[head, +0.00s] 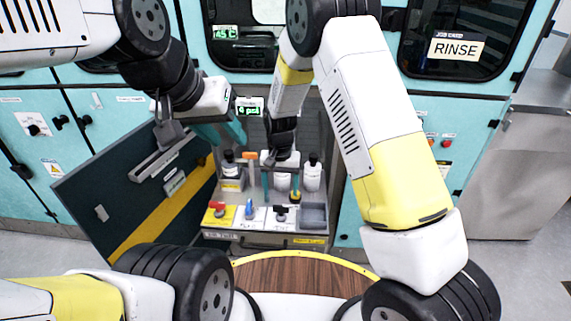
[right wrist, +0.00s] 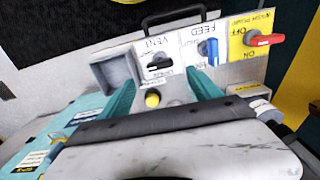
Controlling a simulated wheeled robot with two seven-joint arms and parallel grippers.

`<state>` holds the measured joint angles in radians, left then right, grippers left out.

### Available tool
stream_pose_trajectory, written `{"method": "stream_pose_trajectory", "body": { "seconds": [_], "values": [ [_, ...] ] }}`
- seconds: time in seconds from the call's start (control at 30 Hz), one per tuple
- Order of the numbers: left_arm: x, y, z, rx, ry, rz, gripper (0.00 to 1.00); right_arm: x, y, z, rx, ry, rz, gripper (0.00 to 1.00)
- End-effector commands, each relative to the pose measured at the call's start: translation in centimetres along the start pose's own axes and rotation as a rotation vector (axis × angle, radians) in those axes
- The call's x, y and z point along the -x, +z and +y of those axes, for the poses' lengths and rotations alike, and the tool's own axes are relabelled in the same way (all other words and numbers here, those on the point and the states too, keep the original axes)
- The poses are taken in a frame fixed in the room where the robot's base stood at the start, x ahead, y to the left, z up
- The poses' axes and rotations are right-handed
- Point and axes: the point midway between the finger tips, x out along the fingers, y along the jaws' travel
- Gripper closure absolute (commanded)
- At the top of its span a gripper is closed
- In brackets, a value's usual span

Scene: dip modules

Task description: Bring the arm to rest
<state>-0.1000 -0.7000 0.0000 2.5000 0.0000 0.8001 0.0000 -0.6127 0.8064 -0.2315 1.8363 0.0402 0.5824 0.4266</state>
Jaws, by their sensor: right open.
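My right arm (head: 370,130) reaches forward over the open bay. My right gripper (head: 281,183) points down at the bottles and switch panel, with its teal fingers apart. In the right wrist view the fingers of this gripper (right wrist: 162,96) stand on either side of a small yellow-and-black knob (right wrist: 152,98); I cannot tell whether they touch it. Nothing is clearly held. My left gripper (head: 222,132) hangs at the upper left of the bay, beside the tilted door; its teal fingers show, but their gap is unclear.
The panel carries a red switch (head: 218,209), blue switch (head: 250,208), black switch (head: 281,211) and grey tray (head: 314,216). Bottles (head: 313,173) stand behind. The open dark door (head: 120,190) leans left. A round wooden top (head: 300,277) lies in front.

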Motion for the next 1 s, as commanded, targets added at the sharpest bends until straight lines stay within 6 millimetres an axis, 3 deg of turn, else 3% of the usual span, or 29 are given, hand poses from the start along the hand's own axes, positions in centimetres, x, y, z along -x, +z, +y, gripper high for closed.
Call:
{"method": "stream_pose_trajectory", "body": {
  "seconds": [0.13,0.23,0.37,0.47,0.7,1.0],
  "values": [
    [0.0,0.0,0.0,0.000,0.000,0.000,0.64,0.3,0.0,0.1,-0.001,-0.003,0.002,0.27],
    [0.0,0.0,0.0,0.000,0.000,0.000,0.64,2.0,-0.2,0.7,-0.007,-0.023,0.013,0.27],
    [0.0,0.0,0.0,0.000,0.000,0.000,0.64,7.0,-0.1,2.6,-0.014,-0.075,0.045,0.27],
    [0.0,0.0,0.0,0.000,0.000,0.000,0.64,11.9,0.6,4.7,-0.014,-0.124,0.083,0.27],
    [0.0,0.0,0.0,0.000,0.000,0.000,0.64,21.5,4.5,10.3,0.000,-0.209,0.193,0.27],
    [0.0,0.0,0.0,0.000,0.000,0.000,0.64,29.4,12.2,16.8,0.032,-0.244,0.366,0.27]
  ]
}}
